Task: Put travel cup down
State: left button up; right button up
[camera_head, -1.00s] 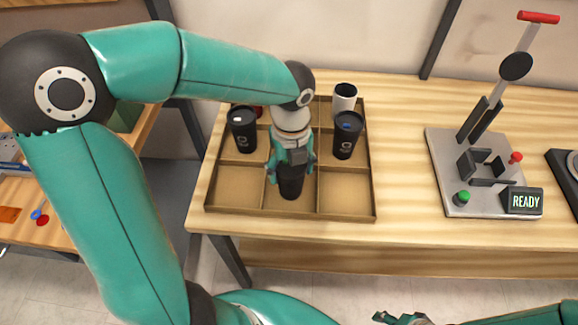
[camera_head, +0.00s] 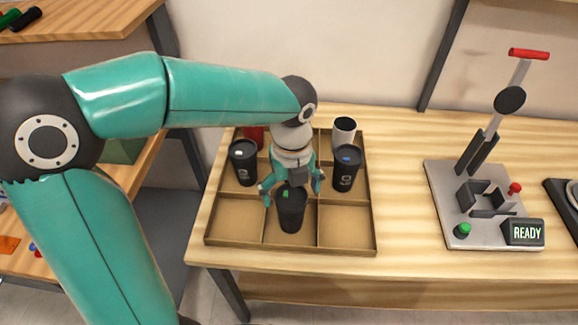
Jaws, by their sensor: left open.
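A black travel cup (camera_head: 291,212) with a green mark on its lid stands upright in the front middle compartment of the divided tray (camera_head: 235,241). My left gripper (camera_head: 292,196) is open, with its teal fingers spread to either side behind and above the cup's lid. The fingers look apart from the cup. My left arm hides part of the tray's back row. My right gripper is out of view.
In the tray are a black cup with a white mark (camera_head: 243,164), a black cup with a blue mark (camera_head: 346,169), a white cup (camera_head: 343,131) and a partly hidden red item (camera_head: 254,136). The front left and front right compartments are empty.

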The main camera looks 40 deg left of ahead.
pick_arm(q)
notch_tip(320, 180, up, 8)
jog(key=shift+p, duration=0.4)
